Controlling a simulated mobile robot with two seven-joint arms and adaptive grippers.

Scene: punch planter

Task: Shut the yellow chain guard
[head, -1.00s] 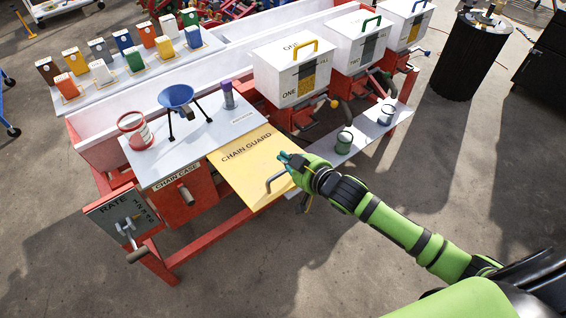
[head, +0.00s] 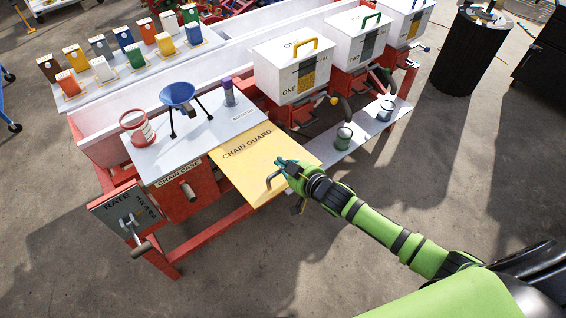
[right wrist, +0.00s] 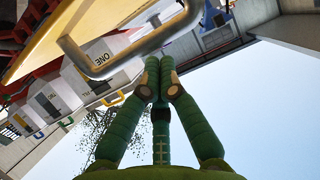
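The yellow chain guard (head: 240,165) is a flat panel jutting out from under the right edge of the grey chain case top (head: 215,128). Its grey bar handle (head: 273,181) stands near its outer edge. My right gripper (head: 284,166) is over the guard, right beside the handle. In the right wrist view, its green fingers (right wrist: 160,64) are closed together at the tips. The handle (right wrist: 125,58) crosses just beyond the fingertips and is not between them; I cannot tell whether they touch. My left gripper is not in view.
A blue funnel (head: 178,95), a red-white can (head: 137,128) and a purple-topped cylinder (head: 228,92) stand on the case top. White bins (head: 290,75) stand behind the guard. A low shelf (head: 335,147) with small cups lies right of it. The floor in front is clear.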

